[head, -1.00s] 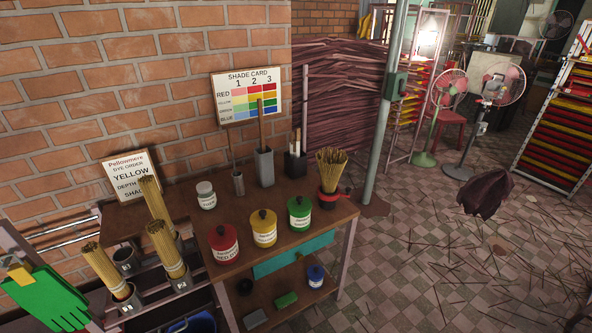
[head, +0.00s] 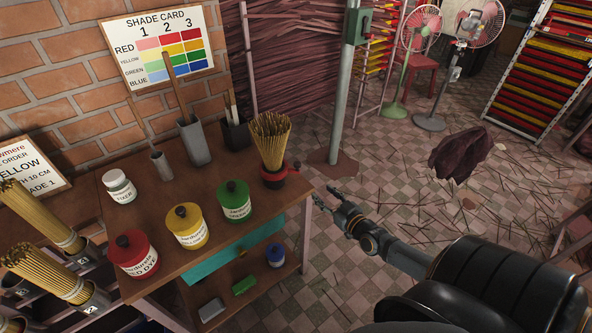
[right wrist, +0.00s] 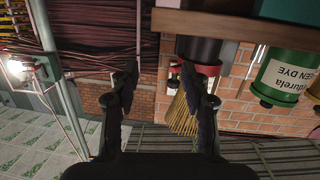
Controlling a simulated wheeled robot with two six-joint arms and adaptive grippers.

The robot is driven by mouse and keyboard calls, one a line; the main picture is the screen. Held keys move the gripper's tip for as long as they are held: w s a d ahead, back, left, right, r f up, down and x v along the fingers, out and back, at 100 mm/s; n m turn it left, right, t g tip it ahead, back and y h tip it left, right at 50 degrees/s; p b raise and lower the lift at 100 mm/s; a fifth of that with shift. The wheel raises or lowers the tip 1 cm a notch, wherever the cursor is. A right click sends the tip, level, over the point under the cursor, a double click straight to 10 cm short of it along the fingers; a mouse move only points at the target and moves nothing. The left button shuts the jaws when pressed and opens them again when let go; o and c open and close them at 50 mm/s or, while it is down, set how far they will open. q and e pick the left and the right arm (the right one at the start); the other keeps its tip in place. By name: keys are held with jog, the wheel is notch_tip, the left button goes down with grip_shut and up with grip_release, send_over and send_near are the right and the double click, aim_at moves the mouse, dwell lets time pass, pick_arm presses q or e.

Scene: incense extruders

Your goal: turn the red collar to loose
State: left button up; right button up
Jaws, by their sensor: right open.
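The red collar (head: 282,177) is a band around a dark cup (head: 274,184) holding a bundle of tan incense sticks (head: 270,140), at the right corner of the wooden table. A small red knob or lever sticks out on its right side. In the right wrist view, which looks upside down, the collar (right wrist: 205,68) shows near the right finger. My right gripper (head: 326,198) is open and empty, to the right of the collar and apart from it in the head view. The wrist view shows both fingers spread (right wrist: 158,72). My left gripper is out of view.
Red (head: 134,262), yellow (head: 187,232) and green (head: 235,205) dye jars stand on the table (head: 160,205), with a white jar (head: 119,188) behind. A green pole (head: 342,110) rises behind the gripper. The tiled floor right of the table is mostly open, with scattered sticks.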

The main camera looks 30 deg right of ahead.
jog(key=t, duration=0.2)
send_near(299, 165)
jog(key=shift+y, duration=0.4)
jog(key=w+b, duration=0.4)
jog(key=w, duration=0.6)
jog(key=shift+d+f, duration=0.1)
jog(key=shift+f, duration=0.05)
jog(key=shift+w, duration=0.55)
grip_shut()
